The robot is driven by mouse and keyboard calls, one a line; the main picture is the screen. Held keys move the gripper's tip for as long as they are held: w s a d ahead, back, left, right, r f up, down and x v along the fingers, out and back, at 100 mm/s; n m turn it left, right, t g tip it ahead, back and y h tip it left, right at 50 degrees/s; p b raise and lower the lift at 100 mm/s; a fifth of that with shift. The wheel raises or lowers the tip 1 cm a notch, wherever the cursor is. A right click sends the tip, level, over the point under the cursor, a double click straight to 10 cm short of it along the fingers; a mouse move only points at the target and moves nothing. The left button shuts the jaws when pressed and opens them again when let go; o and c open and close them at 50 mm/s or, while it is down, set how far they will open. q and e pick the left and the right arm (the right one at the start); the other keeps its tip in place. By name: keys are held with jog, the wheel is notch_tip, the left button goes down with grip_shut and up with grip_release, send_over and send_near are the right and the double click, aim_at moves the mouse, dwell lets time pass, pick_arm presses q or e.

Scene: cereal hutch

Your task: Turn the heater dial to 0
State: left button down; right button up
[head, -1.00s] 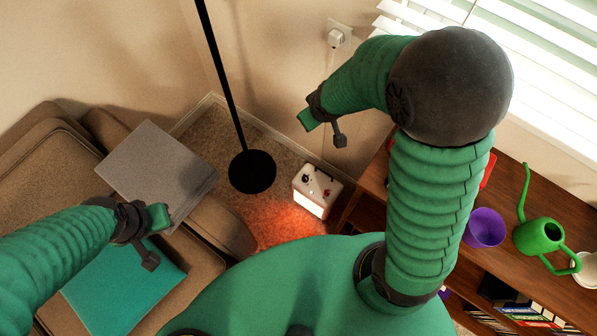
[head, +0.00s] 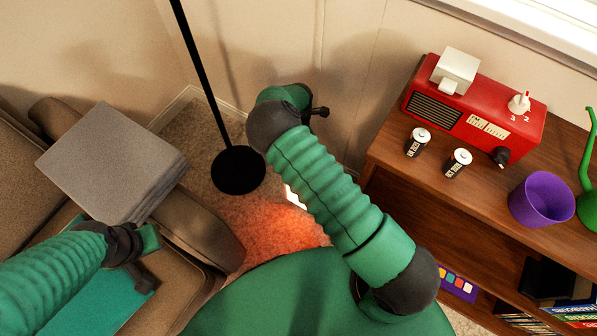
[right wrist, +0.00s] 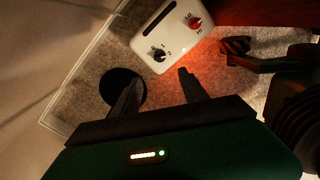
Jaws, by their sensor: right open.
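The white heater (right wrist: 165,31) shows in the right wrist view, on the carpet just beyond my right fingers. Its top has a dark dial (right wrist: 157,54) with small numbers beside it and a red dial (right wrist: 194,22) with small lettering. I cannot tell the exact settings. In the head view my right arm hides most of the heater; a bright sliver of it (head: 294,197) shows beside an orange glow. My right gripper (right wrist: 158,88) is open and empty, its fingers apart and short of the dark dial. My left gripper (head: 150,256) is over the sofa; its jaws are unclear.
A black lamp base (head: 238,170) with a tall pole stands left of my right arm. A wooden shelf (head: 400,190) at the right holds a red radio (head: 465,118), two batteries and a purple cup (head: 541,200). A grey stack (head: 110,160) lies on the sofa.

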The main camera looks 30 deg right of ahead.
notch_tip(320, 180, down, 16)
jog(key=b, duration=0.7)
jog(key=shift+r, duration=0.1)
grip_shut()
